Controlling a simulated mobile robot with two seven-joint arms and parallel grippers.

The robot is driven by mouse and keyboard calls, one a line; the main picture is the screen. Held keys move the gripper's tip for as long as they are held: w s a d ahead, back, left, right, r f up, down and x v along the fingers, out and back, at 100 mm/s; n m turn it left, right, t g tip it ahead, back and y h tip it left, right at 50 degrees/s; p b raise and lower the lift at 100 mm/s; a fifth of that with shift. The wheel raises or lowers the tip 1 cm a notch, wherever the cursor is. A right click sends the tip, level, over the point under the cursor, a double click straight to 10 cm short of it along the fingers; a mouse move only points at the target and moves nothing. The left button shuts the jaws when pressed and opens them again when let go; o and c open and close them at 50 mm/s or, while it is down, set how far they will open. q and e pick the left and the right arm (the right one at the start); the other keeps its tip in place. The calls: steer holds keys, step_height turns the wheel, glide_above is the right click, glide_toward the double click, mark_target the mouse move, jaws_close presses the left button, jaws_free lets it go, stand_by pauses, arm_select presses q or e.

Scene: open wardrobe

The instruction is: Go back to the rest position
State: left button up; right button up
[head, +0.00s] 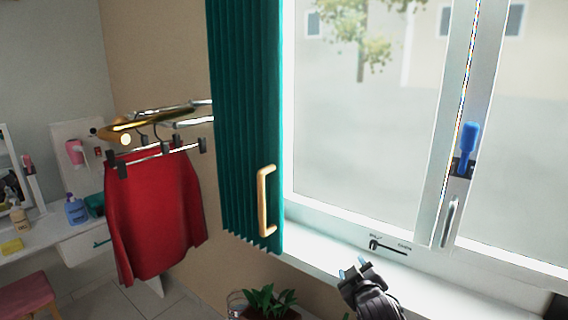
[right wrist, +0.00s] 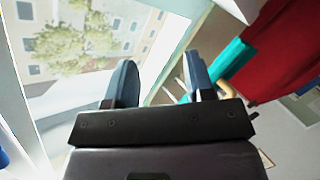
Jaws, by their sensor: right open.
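My right gripper (head: 357,269) is at the bottom of the head view, right of centre, in front of the white window sill. In the right wrist view its two fingers (right wrist: 161,78) stand apart with nothing between them. The gripper is clear of the green pleated panel (head: 245,120) and its tan handle (head: 262,200). That panel appears as a teal strip (right wrist: 232,58) at the upper right of the wrist view. My left gripper is not in view.
A red garment (head: 155,215) hangs from a clip hanger on a rail left of the panel. A window (head: 365,120) with a blue-handled object (head: 469,140) fills the right. A potted plant (head: 268,300) stands at the bottom. A white table with bottles and a pink stool (head: 30,295) are at left.

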steer(key=s+d+f+m+g, duration=0.1)
steer(key=s+d+f+m, duration=0.1)
steer(key=s+f, duration=0.4)
steer(key=s+d+f+m+g, duration=0.2)
steer(key=s+d+f, duration=0.3)
steer(key=s, duration=1.1)
steer(key=s+d+f+m+g, duration=0.1)
steer(key=s+d+f+m, duration=0.2)
steer(key=s+f, duration=0.6)
steer(key=s, duration=0.2)
steer(key=shift+s+d+h, duration=0.2)
steer(key=shift+s+h, duration=0.2)
